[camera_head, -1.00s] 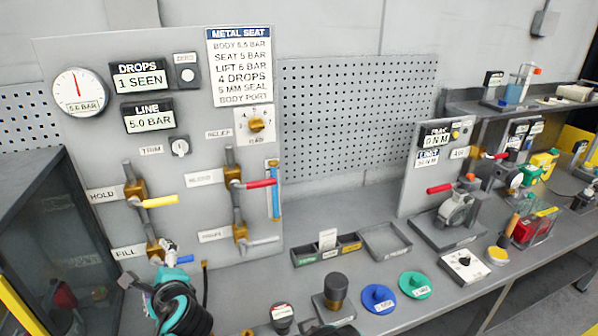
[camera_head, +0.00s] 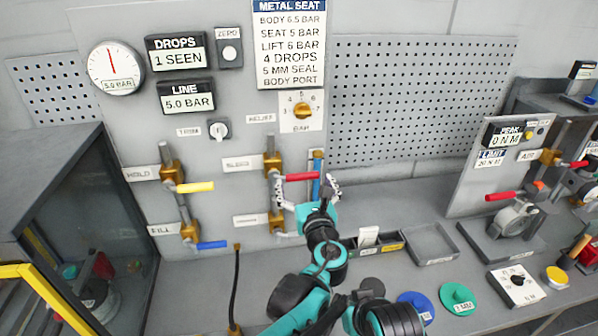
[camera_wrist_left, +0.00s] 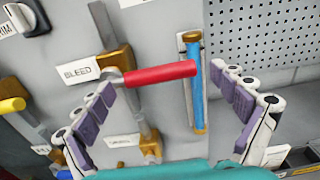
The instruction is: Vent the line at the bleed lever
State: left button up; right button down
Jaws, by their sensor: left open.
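The bleed lever (camera_head: 300,177) has a red handle that points right from its brass valve on the grey panel. In the left wrist view the red handle (camera_wrist_left: 160,74) lies level beside the BLEED label (camera_wrist_left: 80,71). My left gripper (camera_head: 307,190) is open and empty in front of the panel at this lever. In the left wrist view its fingers (camera_wrist_left: 170,105) stand wide apart, with much of the red handle across the gap between them. Whether a finger touches the handle cannot be told. The line display (camera_head: 187,97) reads 5.0 bar. My right gripper is not in view.
A blue sight tube (camera_wrist_left: 197,85) stands upright just right of the red handle. A yellow lever (camera_head: 195,187) and a blue lever (camera_head: 212,245) are to the left. A grey lever below the bleed lever is partly hidden. Trays (camera_head: 430,243) sit on the bench to the right.

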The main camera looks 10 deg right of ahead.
pick_arm(q)
jog(key=shift+w, duration=0.55)
jog(key=shift+s+r, duration=0.15)
jog(key=shift+s, duration=0.25)
jog(key=c, duration=1.7)
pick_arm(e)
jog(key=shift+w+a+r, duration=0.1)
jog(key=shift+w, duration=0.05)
